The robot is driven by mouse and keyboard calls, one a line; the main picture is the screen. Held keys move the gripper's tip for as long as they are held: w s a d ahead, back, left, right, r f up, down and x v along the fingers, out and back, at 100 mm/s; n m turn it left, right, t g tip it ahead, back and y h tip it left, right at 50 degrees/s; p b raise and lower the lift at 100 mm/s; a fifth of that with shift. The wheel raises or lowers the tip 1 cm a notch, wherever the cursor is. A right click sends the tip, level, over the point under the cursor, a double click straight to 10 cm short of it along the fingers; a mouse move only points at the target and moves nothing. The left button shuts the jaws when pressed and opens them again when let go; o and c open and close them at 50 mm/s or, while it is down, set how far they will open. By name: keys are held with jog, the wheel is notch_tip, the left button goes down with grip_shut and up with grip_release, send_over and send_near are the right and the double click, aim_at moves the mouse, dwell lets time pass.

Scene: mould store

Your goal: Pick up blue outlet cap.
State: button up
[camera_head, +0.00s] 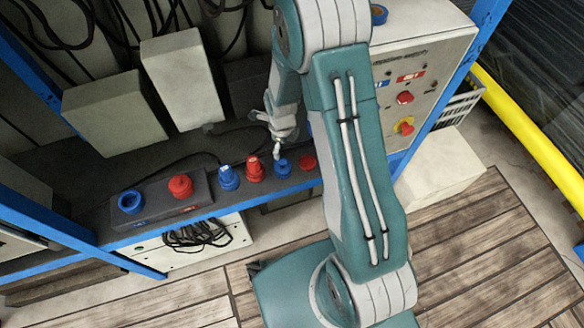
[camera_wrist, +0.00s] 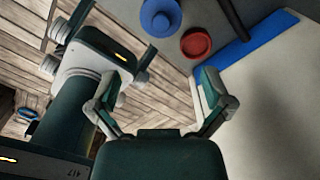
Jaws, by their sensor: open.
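A blue outlet cap (camera_head: 282,168) sits on the dark shelf near its front edge, between a red plug and a red cap. In the wrist view a round blue cap (camera_wrist: 160,16) shows at the top edge, partly cut off. My gripper (camera_head: 279,148) is just above and behind the blue cap in the head view, and looks apart from it. In the wrist view my gripper (camera_wrist: 162,88) has its two fingers spread wide with nothing between them. The blue cap lies beyond the fingertips there.
A red cap (camera_head: 308,161) is close beside the blue one; it also shows in the wrist view (camera_wrist: 196,43). A red plug (camera_head: 255,168) and a blue plug (camera_head: 228,178) stand to the left. A socket box (camera_head: 160,198) is farther left. A control panel (camera_head: 425,75) stands right.

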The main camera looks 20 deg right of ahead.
send_over(282, 163)
jog(key=f, duration=0.4)
jog(key=shift+s+d+f, duration=0.1)
jog(key=shift+s+f, duration=0.1)
jog(key=shift+f, duration=0.2)
jog(key=shift+w+f, duration=0.2)
jog(key=shift+f, duration=1.35)
jog(key=shift+w+f, duration=0.15)
jog(key=shift+f, duration=1.4)
jog(key=shift+s, duration=0.1)
jog(key=c, duration=0.8)
jog(key=shift+o, duration=0.2)
